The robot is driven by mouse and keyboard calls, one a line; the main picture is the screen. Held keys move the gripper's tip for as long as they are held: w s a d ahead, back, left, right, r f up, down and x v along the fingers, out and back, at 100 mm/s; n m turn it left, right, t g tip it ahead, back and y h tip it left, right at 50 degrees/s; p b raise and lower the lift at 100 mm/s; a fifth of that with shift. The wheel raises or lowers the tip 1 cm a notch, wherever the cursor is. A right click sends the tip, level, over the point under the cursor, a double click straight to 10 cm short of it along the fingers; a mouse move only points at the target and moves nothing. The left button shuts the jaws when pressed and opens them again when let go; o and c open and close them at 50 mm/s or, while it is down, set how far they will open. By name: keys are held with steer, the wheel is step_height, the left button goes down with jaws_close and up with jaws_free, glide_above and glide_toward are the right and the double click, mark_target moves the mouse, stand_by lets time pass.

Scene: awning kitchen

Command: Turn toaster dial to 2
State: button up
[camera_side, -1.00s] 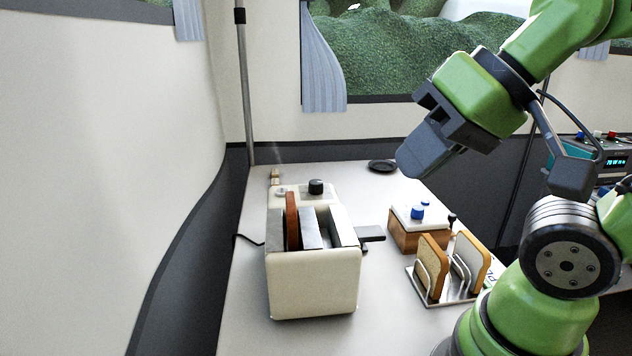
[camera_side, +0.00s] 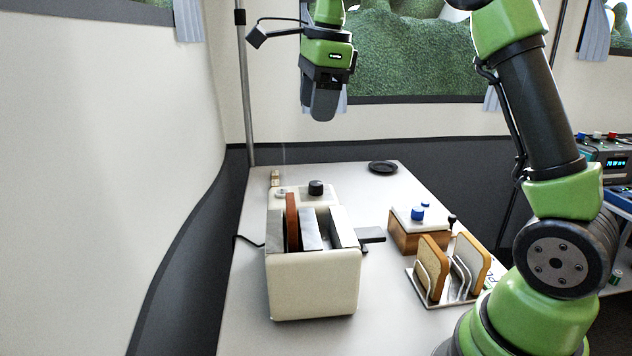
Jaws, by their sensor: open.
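The cream toaster (camera_side: 312,285) stands on the white table with its slots facing up. A reddish-brown slice and grey plates show in the slots. Its black dial (camera_side: 316,187) sits on top at the far end; its pointer and numbers are too small to read. A dark lever (camera_side: 371,234) sticks out on the toaster's right side. My gripper (camera_side: 321,112) hangs above the dial, pointing down and well clear of it. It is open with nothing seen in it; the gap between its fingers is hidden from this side.
A rack (camera_side: 433,301) with bread slices stands right of the toaster. Behind it is a wooden box (camera_side: 415,239) with blue knobs on its white top. A black plate (camera_side: 383,167) lies at the back. A pole (camera_side: 244,90) rises behind the table's left corner.

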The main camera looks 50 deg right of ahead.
mark_target(316, 183)
steer(key=w+d+f+m, duration=0.1)
steer(key=d+f+m, duration=0.1)
steer(key=m, duration=0.1)
steer(key=w+d+f+m+g, duration=0.1)
steer(key=w+d+f+m, duration=0.1)
steer(key=f+m, duration=0.1)
steer(key=w+d+f+m+g, duration=0.1)
steer(key=w+d+f+m, duration=0.1)
steer(key=f+m, duration=0.1)
steer(key=shift+d+f+m, duration=0.1)
steer(key=shift+f+m, duration=0.05)
steer(key=shift+m, duration=0.55)
step_height(316, 183, down, 10)
steer(key=shift+r, duration=0.15)
steer(key=shift+c, duration=0.2)
steer(key=c, duration=0.9)
